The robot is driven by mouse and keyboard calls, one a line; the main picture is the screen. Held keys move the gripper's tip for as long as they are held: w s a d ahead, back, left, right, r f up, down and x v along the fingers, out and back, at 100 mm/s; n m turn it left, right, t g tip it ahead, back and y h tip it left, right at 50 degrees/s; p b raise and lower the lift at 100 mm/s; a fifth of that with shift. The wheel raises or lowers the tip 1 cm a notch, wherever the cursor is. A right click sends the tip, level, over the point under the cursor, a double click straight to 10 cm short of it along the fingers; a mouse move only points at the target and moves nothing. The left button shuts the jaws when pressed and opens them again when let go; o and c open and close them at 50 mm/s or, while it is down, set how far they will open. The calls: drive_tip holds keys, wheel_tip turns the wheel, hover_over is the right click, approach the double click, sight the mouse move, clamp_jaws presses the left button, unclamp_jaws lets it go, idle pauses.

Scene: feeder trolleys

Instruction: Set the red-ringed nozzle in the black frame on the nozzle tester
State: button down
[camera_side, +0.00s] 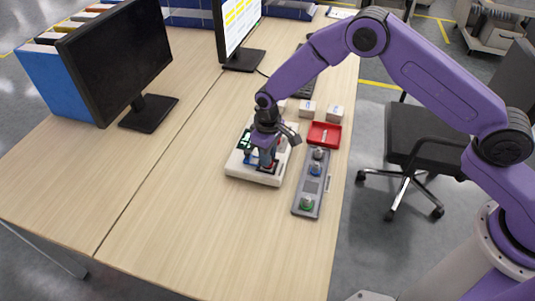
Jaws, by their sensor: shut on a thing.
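The nozzle tester (238,169) is a pale box on the wooden table, with a green display and a blue part on its top. My gripper (267,163) points down over the front right part of the tester, shut on the red-ringed nozzle. The nozzle is mostly hidden by the fingers, with only a hint of red at their tips. The black frame (273,168) shows as a dark patch on the tester top at the fingertips. I cannot tell whether the nozzle is inside the frame or just above it.
A grey nozzle rack (298,207) right of the tester holds several nozzles, including a blue one (316,169) and a green one (307,203). A red tray (313,142) and small white boxes (335,113) lie behind it. Monitors stand further back. The front table is clear.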

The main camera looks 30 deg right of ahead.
drive_tip(key=shift+f, duration=0.4)
idle(0.5)
drive_tip(key=c, duration=0.9)
unclamp_jaws()
wheel_tip(320, 180, up, 18)
drive_tip(key=shift+f, duration=0.25)
